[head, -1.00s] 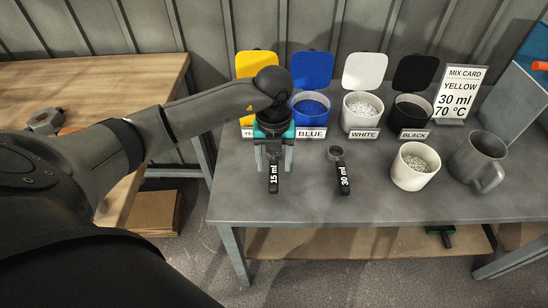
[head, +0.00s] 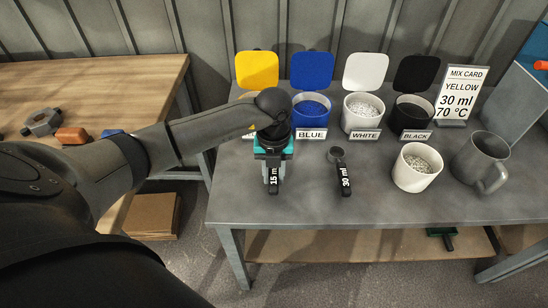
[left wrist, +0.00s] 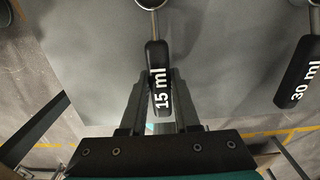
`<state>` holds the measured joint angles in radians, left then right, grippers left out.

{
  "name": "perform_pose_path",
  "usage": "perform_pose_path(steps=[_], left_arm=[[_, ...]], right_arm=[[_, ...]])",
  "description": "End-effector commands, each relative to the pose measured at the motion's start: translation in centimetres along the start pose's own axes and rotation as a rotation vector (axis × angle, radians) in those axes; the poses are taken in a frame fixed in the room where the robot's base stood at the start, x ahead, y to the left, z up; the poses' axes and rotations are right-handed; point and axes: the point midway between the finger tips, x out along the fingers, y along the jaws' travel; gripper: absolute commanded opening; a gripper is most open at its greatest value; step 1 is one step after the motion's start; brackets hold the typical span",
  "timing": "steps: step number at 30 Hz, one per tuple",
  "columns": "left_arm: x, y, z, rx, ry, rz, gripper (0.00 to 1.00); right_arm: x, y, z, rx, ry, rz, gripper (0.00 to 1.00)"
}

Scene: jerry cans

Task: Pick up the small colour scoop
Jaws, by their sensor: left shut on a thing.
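The small colour scoop has a black handle marked 15 ml (head: 273,186) and lies near the front left of the grey table. In the left wrist view its handle (left wrist: 156,62) sits between my fingers, with part of its metal bowl at the top edge. My left gripper (head: 272,174) points down over it and is shut on the handle; the wrist hides the scoop's bowl in the head view. The scoop marked 30 ml (head: 342,180) lies to the right, apart from my gripper; its handle also shows in the left wrist view (left wrist: 303,70). My right gripper is out of view.
Behind stand open tubs: blue (head: 311,110), white (head: 363,113) and black (head: 411,113); my arm hides the yellow one below its lid (head: 257,70). A white pot of granules (head: 416,168), grey jug (head: 480,160) and mix card (head: 461,95) stand right.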

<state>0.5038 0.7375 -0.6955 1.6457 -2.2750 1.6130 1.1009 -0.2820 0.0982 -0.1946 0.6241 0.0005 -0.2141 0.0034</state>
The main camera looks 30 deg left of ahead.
Motion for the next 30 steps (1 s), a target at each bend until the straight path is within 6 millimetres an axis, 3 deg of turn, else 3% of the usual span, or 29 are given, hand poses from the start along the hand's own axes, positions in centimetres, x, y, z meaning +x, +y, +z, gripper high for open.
perform_pose_path(steps=[4, 21, 26, 30], left_arm=[[0.0, 0.0, 0.0, 0.000, -0.001, 0.000, 0.00], [-0.3, 0.0, 0.1, 0.000, -0.002, -0.001, 0.00], [-1.5, -0.1, 0.1, 0.000, -0.005, -0.002, 0.00], [-3.9, 0.0, 0.2, 0.001, -0.006, -0.003, 0.00]], right_arm=[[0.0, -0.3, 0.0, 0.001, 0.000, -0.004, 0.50], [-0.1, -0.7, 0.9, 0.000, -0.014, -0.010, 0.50], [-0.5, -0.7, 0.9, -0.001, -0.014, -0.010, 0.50], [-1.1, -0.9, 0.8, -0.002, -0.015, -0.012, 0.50]])
